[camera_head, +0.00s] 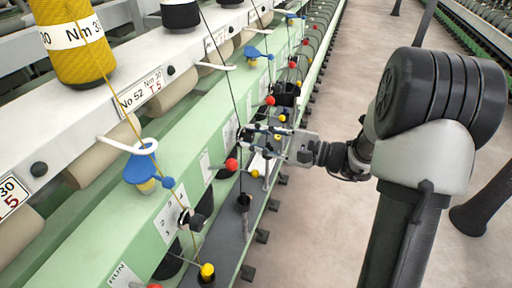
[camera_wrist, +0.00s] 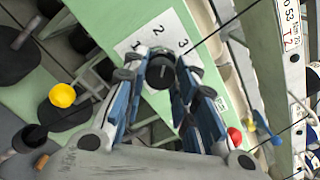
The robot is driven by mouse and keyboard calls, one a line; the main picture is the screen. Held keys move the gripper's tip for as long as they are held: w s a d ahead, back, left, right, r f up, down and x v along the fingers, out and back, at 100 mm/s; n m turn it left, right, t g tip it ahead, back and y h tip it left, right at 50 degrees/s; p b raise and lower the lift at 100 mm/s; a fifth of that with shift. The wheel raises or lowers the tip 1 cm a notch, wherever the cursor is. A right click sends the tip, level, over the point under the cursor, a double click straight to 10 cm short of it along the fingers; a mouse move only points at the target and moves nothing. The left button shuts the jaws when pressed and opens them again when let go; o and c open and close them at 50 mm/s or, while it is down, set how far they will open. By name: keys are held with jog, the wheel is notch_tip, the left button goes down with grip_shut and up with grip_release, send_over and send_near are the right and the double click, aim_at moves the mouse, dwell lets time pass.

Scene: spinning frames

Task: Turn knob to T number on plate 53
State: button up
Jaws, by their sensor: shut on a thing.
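My gripper (camera_head: 248,134) reaches in from the right to the green machine face in the head view. In the wrist view its two blue-grey fingers (camera_wrist: 161,80) are shut on a black round knob (camera_wrist: 160,70). The knob sits on a white dial label (camera_wrist: 158,40) with the digits 2 and 3 showing; the fingers hide part of the label. Which digit the knob points at I cannot tell. A tilted plate (camera_wrist: 290,22) at the upper right of the wrist view reads T 2; its number is cut off and hard to read.
A plate reading No 52, T 5 (camera_head: 140,92) is on the white rail. Another black knob (camera_head: 190,218) with a numbered label is nearer. Red balls (camera_head: 231,165), yellow balls (camera_head: 207,271) and threads lie close to my gripper. The aisle floor (camera_head: 310,220) is clear.

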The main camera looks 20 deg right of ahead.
jog(key=shift+f+n+b, duration=0.1)
jog(key=shift+n+b, duration=1.3)
jog(key=o, duration=1.1)
jog(key=shift+c, duration=0.2)
jog(key=v, duration=1.2)
